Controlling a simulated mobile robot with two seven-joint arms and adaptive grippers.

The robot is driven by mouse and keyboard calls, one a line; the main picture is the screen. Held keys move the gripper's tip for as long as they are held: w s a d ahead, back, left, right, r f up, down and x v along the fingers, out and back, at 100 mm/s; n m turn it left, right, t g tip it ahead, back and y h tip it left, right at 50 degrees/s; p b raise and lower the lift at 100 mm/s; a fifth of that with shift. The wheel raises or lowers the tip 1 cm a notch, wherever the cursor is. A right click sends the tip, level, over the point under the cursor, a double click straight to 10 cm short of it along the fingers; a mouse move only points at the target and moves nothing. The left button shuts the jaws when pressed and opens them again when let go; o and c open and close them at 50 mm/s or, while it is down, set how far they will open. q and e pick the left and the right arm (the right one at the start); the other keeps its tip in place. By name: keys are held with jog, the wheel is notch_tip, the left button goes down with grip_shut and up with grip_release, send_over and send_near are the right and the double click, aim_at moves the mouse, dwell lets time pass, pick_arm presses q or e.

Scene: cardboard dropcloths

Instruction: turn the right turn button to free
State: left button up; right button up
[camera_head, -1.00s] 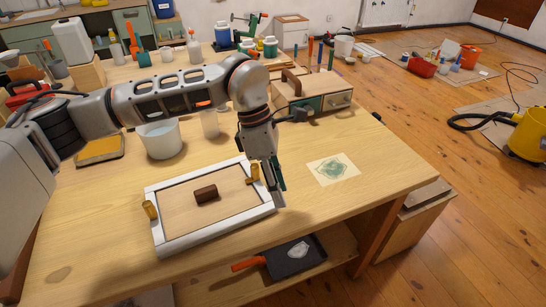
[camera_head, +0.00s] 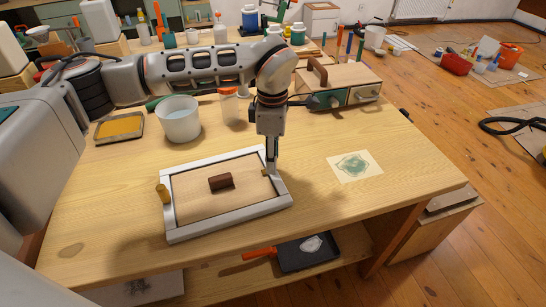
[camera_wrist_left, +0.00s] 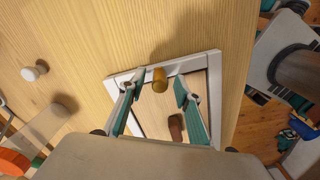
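A white-grey frame (camera_head: 233,219) lies on the wooden bench around a light wooden panel (camera_head: 205,205) with a dark brown handle (camera_head: 221,182). The brass left turn button (camera_head: 163,193) sits on the frame's left side. The brass right turn button (camera_head: 265,172) is partly hidden by my left gripper (camera_head: 271,168), which points straight down at the frame's right side. In the left wrist view the right button (camera_wrist_left: 159,79) shows between the spread green fingertips of my open left gripper (camera_wrist_left: 159,88), apart from both. The handle (camera_wrist_left: 175,127) is below it. My right gripper is out of view.
A white bucket (camera_head: 180,120) and a yellow sponge tray (camera_head: 119,128) stand behind the frame. A wooden drawer box (camera_head: 340,85) is at the back right. A stencil card (camera_head: 355,166) lies right of the frame, with bare bench around it.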

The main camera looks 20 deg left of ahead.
pick_arm(q)
jog(key=shift+f, duration=0.15)
jog(key=shift+c, duration=0.8)
grip_shut()
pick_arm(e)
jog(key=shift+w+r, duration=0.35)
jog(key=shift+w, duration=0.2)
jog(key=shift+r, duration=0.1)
